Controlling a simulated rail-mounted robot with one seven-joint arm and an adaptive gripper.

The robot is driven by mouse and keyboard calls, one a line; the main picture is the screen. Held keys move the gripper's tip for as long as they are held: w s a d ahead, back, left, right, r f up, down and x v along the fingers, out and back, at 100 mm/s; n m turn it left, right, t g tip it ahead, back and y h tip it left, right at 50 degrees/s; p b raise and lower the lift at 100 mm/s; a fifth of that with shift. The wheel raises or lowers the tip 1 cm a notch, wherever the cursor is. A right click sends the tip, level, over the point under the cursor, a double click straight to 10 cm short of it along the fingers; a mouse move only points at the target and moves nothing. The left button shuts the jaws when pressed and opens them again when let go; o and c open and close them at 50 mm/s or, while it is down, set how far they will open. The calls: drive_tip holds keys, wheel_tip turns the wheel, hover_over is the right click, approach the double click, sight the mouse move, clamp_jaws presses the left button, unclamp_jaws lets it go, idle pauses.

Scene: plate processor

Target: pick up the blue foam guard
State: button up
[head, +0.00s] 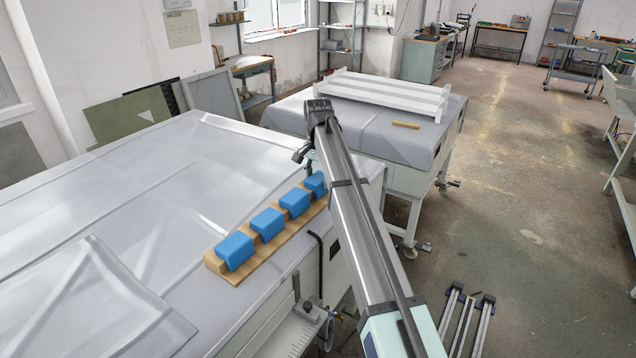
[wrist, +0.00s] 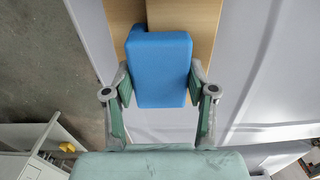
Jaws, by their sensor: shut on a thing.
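Several blue foam guards stand in a row on a wooden rack (head: 268,262) along the right edge of the covered table in the head view. The farthest blue foam guard (head: 315,184) is partly hidden by my arm. In the wrist view, a blue foam guard (wrist: 158,65) sits between the two fingers of my gripper (wrist: 160,88), and the gripper is shut on it. The wooden rack (wrist: 195,20) shows behind it there. I cannot tell whether the held guard is lifted off the rack. In the head view my gripper is mostly hidden behind the arm.
The grey-covered table (head: 150,180) is mostly clear left of the rack. A second covered table (head: 380,135) behind carries a white frame (head: 390,92) and a small wooden bar (head: 405,125).

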sight(318, 177)
wheel_tip(318, 177, up, 20)
drive_tip(key=shift+p, duration=0.35)
idle(0.4)
drive_tip(key=shift+f, duration=0.1)
idle(0.5)
